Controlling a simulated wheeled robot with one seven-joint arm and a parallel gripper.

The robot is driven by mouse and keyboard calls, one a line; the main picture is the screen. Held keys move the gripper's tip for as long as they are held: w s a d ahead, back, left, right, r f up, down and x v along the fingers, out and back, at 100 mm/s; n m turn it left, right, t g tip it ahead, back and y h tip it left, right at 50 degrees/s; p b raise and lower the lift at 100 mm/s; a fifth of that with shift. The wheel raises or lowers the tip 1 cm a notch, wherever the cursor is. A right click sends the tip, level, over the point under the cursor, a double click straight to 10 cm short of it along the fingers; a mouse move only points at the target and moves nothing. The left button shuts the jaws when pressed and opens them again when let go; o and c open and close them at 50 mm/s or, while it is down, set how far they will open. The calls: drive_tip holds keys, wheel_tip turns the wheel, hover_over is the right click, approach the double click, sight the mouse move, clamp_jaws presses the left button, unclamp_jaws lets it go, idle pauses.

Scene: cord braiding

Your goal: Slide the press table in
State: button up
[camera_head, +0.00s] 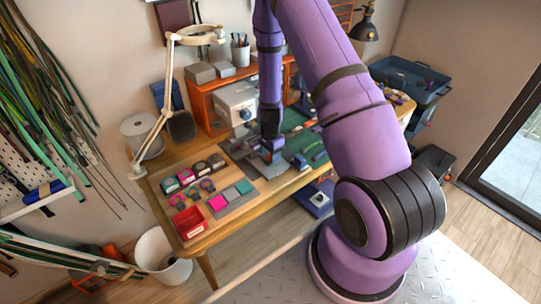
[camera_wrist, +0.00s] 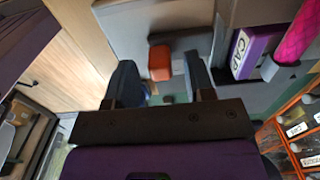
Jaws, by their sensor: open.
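A white press-like machine (camera_head: 238,103) stands at the back of the wooden bench. A grey plate (camera_head: 238,150) lies in front of it; I take it for the press table, but cannot tell how far it is out. My gripper (camera_head: 270,153) is low over the bench in front of the machine and hides part of the plate. In the wrist view my gripper (camera_wrist: 158,80) is open, with its two dark fingers apart. A small orange-red block (camera_wrist: 159,62) on a grey surface shows between them. I cannot tell whether the fingers touch it.
A red tray (camera_head: 188,222), coloured blocks and cord loops lie on the bench's (camera_head: 205,240) left end. A green mat (camera_head: 300,143) lies to the right. A lamp arm (camera_head: 165,95) rises at the left.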

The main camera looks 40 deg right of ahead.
wheel_tip(320, 180, up, 10)
drive_tip(key=shift+f, duration=0.15)
idle(0.4)
